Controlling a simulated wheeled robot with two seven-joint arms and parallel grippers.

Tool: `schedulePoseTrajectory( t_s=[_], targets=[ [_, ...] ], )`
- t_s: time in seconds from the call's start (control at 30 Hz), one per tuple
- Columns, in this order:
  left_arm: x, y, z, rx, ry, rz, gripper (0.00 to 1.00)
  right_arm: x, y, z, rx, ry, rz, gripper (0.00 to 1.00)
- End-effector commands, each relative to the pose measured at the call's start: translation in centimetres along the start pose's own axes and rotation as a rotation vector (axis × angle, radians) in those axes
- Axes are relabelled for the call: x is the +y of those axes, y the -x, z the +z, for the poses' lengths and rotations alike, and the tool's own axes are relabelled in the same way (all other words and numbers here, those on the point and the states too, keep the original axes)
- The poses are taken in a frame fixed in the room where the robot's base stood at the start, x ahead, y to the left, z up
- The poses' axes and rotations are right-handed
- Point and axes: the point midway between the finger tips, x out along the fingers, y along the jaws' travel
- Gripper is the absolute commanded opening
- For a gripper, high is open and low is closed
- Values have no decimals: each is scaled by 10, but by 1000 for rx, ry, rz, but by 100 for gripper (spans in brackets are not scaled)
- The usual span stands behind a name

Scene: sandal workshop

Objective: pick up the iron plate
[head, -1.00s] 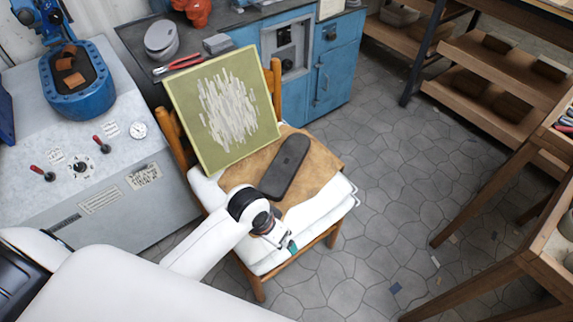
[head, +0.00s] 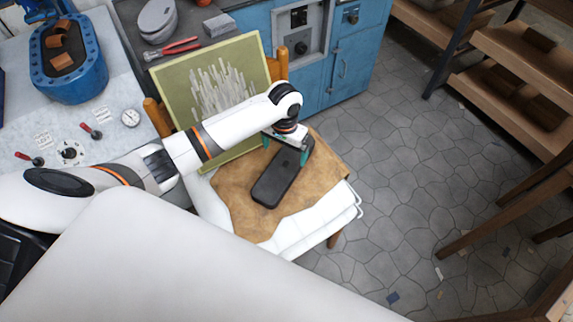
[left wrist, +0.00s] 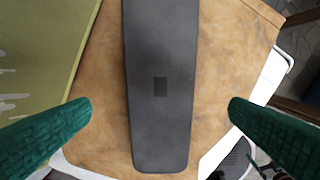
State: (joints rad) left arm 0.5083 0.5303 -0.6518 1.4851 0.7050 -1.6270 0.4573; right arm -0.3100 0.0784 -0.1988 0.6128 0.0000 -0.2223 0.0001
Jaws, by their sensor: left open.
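The iron plate (head: 273,187) is a long dark grey slab with rounded ends. It lies flat on a brown leather piece (head: 235,178) on the chair seat. My left gripper (head: 287,152) is over the far end of the plate, its green fingers open. In the left wrist view the plate (left wrist: 160,60) runs up the picture between the two open fingers (left wrist: 160,106), with a gap on each side. Neither finger appears to touch it. The wrist partly covers the plate's far end in the head view. My right gripper is not in view.
A green painted panel (head: 182,88) leans on the chair back, close to my left arm. White cloth (head: 318,222) lies under the leather.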

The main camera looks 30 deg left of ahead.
Motion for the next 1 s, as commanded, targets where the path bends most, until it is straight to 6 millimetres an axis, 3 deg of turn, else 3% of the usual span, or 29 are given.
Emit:
schedulePoseTrajectory(
  t_s=[0.13, 0.27, 0.4, 0.6, 0.87, 1.0],
  targets=[
    [0, -19, 0, -1, 1, 0, 100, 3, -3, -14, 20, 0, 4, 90],
    [0, -27, 0, 0, -1, 0, 100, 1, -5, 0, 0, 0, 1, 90],
    [0, -48, 0, 1, 0, 0, 100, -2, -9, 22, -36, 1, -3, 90],
    [-1, -72, 0, -1, 0, 0, 100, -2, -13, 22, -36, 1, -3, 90],
    [-1, -75, 0, -3, -1, 0, 100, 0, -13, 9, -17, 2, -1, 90],
    [0, -74, 0, -3, -1, 0, 80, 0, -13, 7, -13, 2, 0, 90]
  ],
)
